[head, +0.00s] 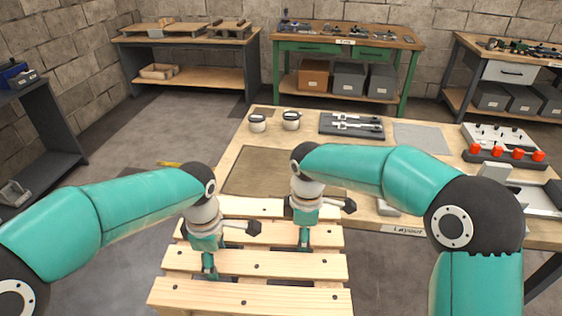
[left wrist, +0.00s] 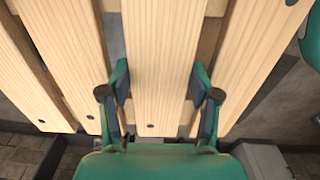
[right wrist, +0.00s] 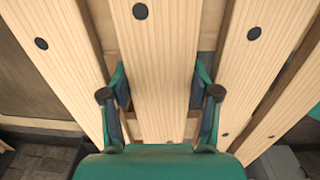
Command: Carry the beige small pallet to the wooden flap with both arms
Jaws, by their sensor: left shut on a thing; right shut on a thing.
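The beige small pallet (head: 275,298), made of several pale slats with dark round fasteners, is in front of me at the near left of the workbench. My left gripper (head: 210,268) is shut on one slat, which runs between its fingers in the left wrist view (left wrist: 165,70). My right gripper (head: 304,238) is shut on a slat further right and farther away; that slat shows between its fingers in the right wrist view (right wrist: 155,85). A flat brown panel (head: 268,168) lies on the bench just beyond the pallet; I cannot tell if it is the wooden flap.
Other benches stand along the walls. Grey floor is open at the left.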

